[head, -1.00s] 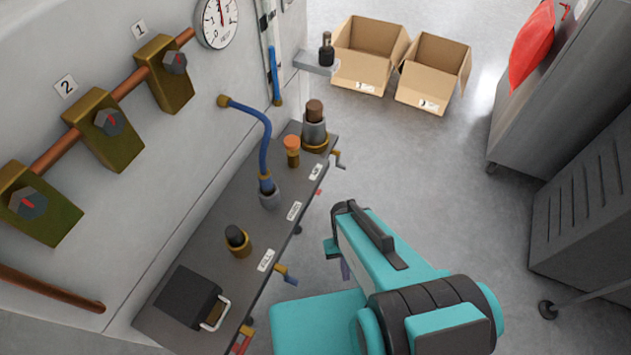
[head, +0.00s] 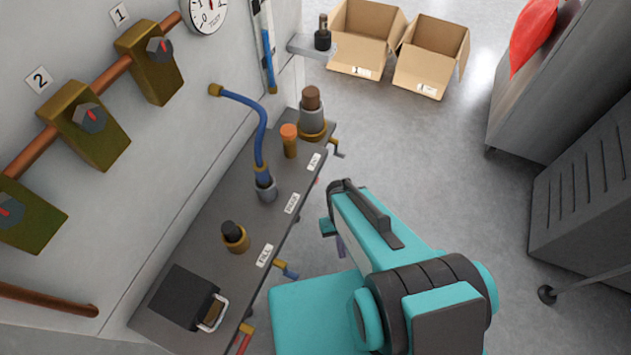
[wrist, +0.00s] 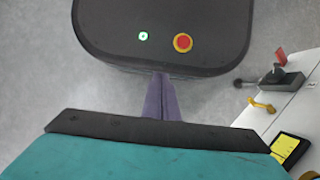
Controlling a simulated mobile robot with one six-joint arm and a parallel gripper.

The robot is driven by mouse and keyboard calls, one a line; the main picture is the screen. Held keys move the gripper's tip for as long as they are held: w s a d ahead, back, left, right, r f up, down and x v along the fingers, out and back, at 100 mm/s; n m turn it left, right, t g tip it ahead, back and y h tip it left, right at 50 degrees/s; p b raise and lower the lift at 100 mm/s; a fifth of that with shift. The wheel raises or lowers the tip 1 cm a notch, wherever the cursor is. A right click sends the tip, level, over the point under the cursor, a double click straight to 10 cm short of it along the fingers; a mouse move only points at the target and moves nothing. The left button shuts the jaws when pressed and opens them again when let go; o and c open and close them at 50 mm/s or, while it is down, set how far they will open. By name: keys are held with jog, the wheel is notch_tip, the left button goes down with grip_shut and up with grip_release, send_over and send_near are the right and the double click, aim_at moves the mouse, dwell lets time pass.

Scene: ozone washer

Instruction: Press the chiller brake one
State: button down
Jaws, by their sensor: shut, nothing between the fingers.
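My gripper shows in the wrist view as two purple fingers (wrist: 160,99), shut together and empty. In the head view, a small purple part of it (head: 341,247) shows beside the teal arm, off the bench's front edge and apart from everything there. No part reads clearly as chiller brake one. Possible controls on the bench front are a blue-and-brass lever (head: 285,269), a dark crank (head: 337,149) and a red lever (head: 243,338). The wrist view shows a red-tipped lever (wrist: 280,57) and a yellow handle (wrist: 262,105) at right.
The dark bench (head: 208,258) carries a black box (head: 178,296), a black knob (head: 233,235) and a blue hose (head: 264,130). Numbered brass valves (head: 88,120) line the wall. Cardboard boxes (head: 418,82) and a grey cabinet (head: 590,200) stand beyond. Open floor lies between bench and cabinet.

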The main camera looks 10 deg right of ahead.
jog(key=w+f+t+b, duration=0.1)
jog(key=w+f+b, duration=0.4)
jog(key=w+b, duration=0.4)
jog(key=w+f+t+b, duration=0.2)
jog(key=w+f+b, duration=0.3)
jog(key=w+b, duration=0.45)
jog(key=w+n+t+b, duration=0.1)
jog(key=w+t+b, duration=0.2)
jog(key=w+b, duration=1.5)
jog(key=shift+w+f, duration=0.4)
jog(key=shift+w, duration=1.4)
jog(key=shift+f, duration=0.2)
jog(key=shift+w+a+f+b, duration=0.1)
jog(key=shift+w+f+b, duration=0.1)
jog(key=shift+f+b, duration=1.5)
jog(key=shift+w+f+b, duration=0.15)
jog(key=shift+f+b, duration=1.5)
jog(key=shift+b, duration=0.05)
jog(key=shift+f, duration=0.1)
